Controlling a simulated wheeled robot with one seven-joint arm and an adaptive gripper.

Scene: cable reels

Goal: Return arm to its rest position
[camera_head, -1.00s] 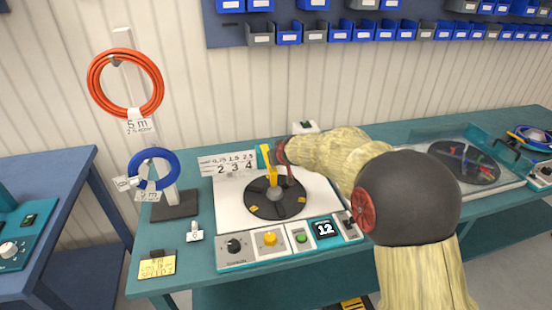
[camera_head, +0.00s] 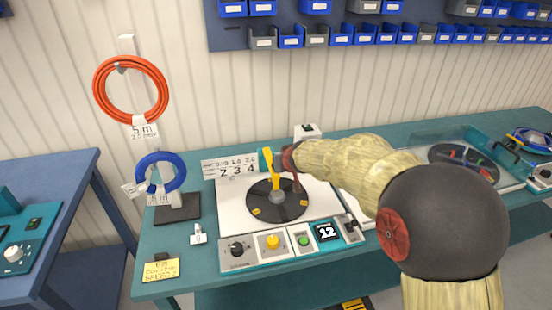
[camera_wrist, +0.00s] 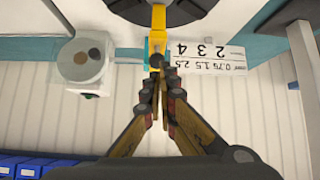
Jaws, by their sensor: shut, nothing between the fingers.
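My arm reaches in from the lower right in the head view, its dark round joint large in front of the bench. My gripper (camera_head: 297,181) is at the far side of the black turntable disc (camera_head: 262,205), just right of the yellow upright arm (camera_head: 269,166). In the wrist view my gripper (camera_wrist: 160,88) has its fingertips together with nothing seen between them. There the tips overlap the end of the yellow piece (camera_wrist: 157,30) in the picture; I cannot tell whether they touch it.
A number label board (camera_head: 230,167) stands behind the disc. The control panel (camera_head: 290,244) runs along its front. A blue coil (camera_head: 144,177) hangs on a stand at left, an orange coil (camera_head: 101,91) above. A clear-covered unit (camera_head: 420,160) stands right. A white box (camera_wrist: 82,66) shows in the wrist view.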

